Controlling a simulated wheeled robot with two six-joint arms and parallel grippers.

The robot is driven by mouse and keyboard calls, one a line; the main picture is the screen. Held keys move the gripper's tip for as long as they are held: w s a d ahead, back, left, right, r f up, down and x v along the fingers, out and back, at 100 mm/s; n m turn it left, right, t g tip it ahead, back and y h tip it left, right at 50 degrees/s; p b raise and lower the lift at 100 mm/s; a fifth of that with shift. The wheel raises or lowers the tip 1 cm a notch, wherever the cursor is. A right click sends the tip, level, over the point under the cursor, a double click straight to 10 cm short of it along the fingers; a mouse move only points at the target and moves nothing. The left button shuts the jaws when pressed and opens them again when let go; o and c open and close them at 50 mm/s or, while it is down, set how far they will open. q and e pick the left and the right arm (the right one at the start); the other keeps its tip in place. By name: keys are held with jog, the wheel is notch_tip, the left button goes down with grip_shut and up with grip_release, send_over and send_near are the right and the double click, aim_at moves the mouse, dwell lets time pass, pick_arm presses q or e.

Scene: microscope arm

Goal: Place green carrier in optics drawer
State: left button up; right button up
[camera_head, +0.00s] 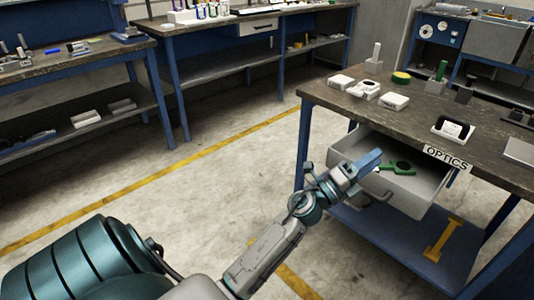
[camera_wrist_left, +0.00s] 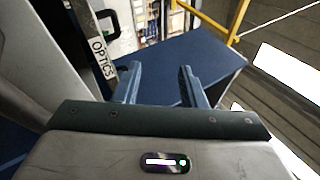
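The green carrier (camera_head: 387,168), with a dark round part, lies inside the open optics drawer (camera_head: 425,190). The drawer is pale grey and sits under the tabletop edge marked OPTICS (camera_head: 447,158). My left gripper (camera_head: 372,160) is at the drawer's left side, with its blue fingers just left of the carrier. I cannot tell from the head view whether they touch it. In the left wrist view, the fingers of the gripper (camera_wrist_left: 160,80) are apart with nothing held between them. The OPTICS label (camera_wrist_left: 103,58) also shows there. My right gripper is not in view.
The workbench (camera_head: 340,92) above the drawer holds white boxes (camera_head: 366,88), a black-and-white holder (camera_head: 452,129) and a green post (camera_head: 441,70). A blue lower shelf (camera_head: 385,235) carries a yellow stand (camera_head: 441,240). Open floor lies to the left.

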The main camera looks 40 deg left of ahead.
pick_arm(q)
jog(key=s+a+f+n+g+y, duration=0.35)
jog(key=s+f+n+y, duration=0.35)
jog(key=n, duration=0.3)
jog(key=s+a+f+n+g+y, duration=0.2)
jog(key=s+a+f+n+y, duration=0.35)
jog(key=f+n, duration=0.35)
jog(key=s+d+f+n+g+h, duration=0.2)
jog(key=s+f+g, duration=0.3)
jog(key=s, duration=0.5)
jog(key=s+d+f+n+g+h, duration=0.2)
jog(key=s+d+f+n+g, duration=0.2)
jog(key=s, duration=0.6)
notch_tip(320, 180, down, 2)
jog(key=shift+s+d+f+g, duration=0.2)
jog(key=shift+d+g, duration=0.35)
jog(key=shift+d, duration=0.05)
